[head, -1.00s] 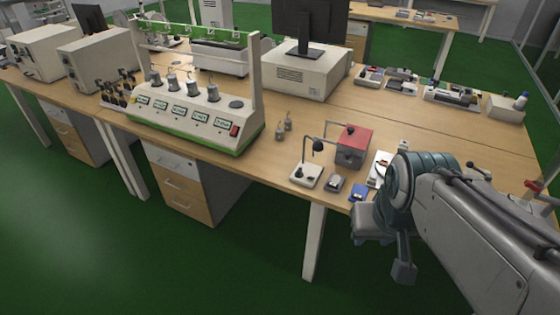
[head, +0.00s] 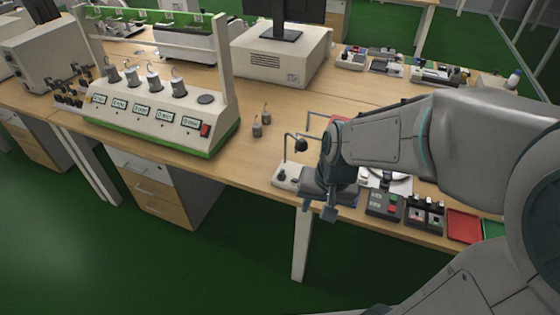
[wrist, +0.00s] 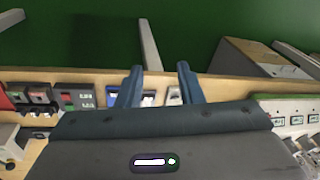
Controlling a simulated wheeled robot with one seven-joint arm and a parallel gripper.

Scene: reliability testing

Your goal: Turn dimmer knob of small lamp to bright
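The small lamp stands near the table's front edge in the head view, with a white base (head: 286,176) and a black head (head: 300,146) on a thin bent arm. A small dark knob (head: 282,172) shows on the base. My gripper (head: 318,209) is just right of the lamp and nearer the camera, pointing down at the table's front edge. In the wrist view its two blue-grey fingers (wrist: 160,76) are apart with nothing between them. The gripper is not touching the knob. My wrist hides part of the lamp's right side; I cannot make out the lamp in the wrist view.
A button box (head: 384,204) and a red tray (head: 464,226) lie to the right. A large test rig (head: 160,118) is at left.

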